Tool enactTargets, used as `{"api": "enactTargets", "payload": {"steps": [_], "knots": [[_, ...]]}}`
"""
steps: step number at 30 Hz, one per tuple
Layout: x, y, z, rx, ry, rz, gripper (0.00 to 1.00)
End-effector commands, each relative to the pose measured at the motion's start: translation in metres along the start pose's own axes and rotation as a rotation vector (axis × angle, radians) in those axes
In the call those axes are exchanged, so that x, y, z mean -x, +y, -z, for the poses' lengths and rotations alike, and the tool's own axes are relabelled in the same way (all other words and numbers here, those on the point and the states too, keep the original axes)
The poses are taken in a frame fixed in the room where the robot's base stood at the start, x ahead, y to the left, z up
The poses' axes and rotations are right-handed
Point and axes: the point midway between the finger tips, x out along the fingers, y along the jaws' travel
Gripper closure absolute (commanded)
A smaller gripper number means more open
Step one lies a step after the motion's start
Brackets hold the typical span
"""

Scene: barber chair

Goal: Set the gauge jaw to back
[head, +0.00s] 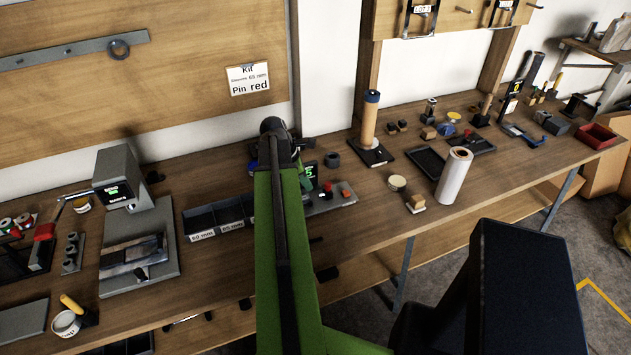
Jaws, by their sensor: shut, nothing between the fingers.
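I cannot tell for sure which thing is the gauge jaw. A grey machine (127,180) with a small green-lit display stands at the left of the bench, over a flat grey base with a metal block (134,262). A second small lit display (311,171) shows just right of my arm, beside a grey panel with red and orange buttons. No jaw position is readable. My green arm reaches up to a dark joint over the bench; its gripper fingers are hidden.
Bins marked 60 mm (203,236) sit left of my arm. A wooden post (369,118), a black tray (427,160) and a white roll (454,176) stand to the right. A red bin (598,136) sits at the far right end. The bench front edge runs below them.

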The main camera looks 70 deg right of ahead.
Motion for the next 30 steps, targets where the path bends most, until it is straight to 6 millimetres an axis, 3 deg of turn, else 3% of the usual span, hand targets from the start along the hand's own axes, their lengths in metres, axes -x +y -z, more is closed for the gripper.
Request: {"api": "enactTargets", "payload": {"steps": [1, 3, 12, 30], "knots": [[0.026, 0.0, -0.005, 0.003, 0.0, -0.001, 1.0], [0.044, 0.0, -0.006, 0.003, 0.0, -0.001, 1.0], [0.094, 0.001, -0.003, 0.002, 0.002, -0.002, 1.0], [0.099, 0.001, -0.001, 0.0, 0.003, -0.001, 1.0]]}}
